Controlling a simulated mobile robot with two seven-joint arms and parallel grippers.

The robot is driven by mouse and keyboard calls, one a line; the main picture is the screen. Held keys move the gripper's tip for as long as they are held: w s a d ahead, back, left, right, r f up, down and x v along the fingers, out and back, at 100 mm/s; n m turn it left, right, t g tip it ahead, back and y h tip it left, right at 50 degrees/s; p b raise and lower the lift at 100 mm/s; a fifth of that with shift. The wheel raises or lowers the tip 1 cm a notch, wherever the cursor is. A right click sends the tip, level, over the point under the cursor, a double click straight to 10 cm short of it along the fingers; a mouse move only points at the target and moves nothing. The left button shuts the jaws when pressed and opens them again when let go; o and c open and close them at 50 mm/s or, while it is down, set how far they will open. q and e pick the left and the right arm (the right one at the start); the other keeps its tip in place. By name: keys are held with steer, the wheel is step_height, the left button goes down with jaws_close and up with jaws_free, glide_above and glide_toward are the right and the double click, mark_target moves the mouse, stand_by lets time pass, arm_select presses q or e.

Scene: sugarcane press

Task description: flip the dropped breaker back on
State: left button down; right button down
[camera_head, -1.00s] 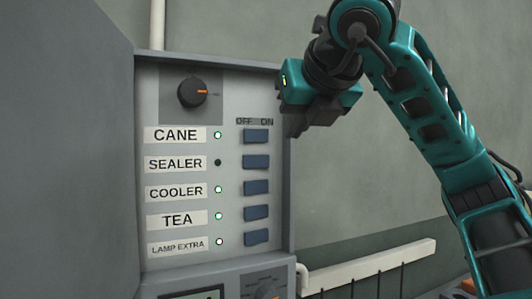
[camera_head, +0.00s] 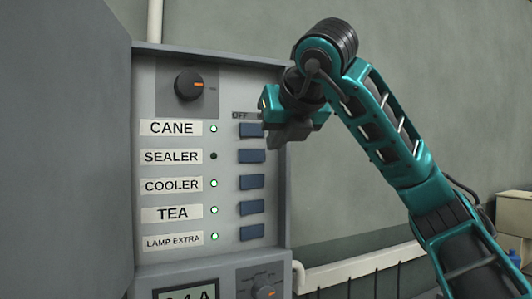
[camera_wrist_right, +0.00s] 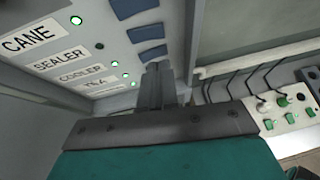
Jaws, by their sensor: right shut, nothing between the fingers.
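The breaker panel (camera_head: 165,110) has labelled rows, each with a light and a blue rocker switch under OFF and ON. The SEALER light (camera_head: 213,156) is dark; the CANE, COOLER, TEA and LAMP EXTRA lights glow green. The SEALER switch (camera_head: 251,156) is the second one down. Its tilt is too small to tell. My right gripper (camera_head: 274,141) is shut and empty, in front of the panel's right edge by the top two switches. It partly covers the ON mark. In the right wrist view its fingers (camera_wrist_right: 157,86) cover the lower switches. My left gripper is not in view.
A grey door (camera_head: 65,150) stands open left of the panel. A dial (camera_head: 189,84) sits above the rows; a display (camera_head: 187,296) and another dial (camera_head: 264,291) are below. A white rail (camera_head: 360,266) runs along the wall at right. The wall above it is clear.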

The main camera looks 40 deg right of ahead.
mark_target(255, 156)
steer(key=w+d, duration=0.1)
steer(key=w, duration=0.1)
steer(key=w+d+f, duration=0.1)
steer(key=w, duration=0.1)
steer(key=w+d+p, duration=0.1)
steer(key=w, duration=0.1)
steer(key=shift+f, duration=0.25)
steer(key=shift+w, duration=0.1)
steer(key=shift+w+d+n+y, duration=0.1)
steer(key=shift+n+y, duration=0.2)
steer(key=shift+a, duration=0.85)
steer(key=shift+d, duration=0.1)
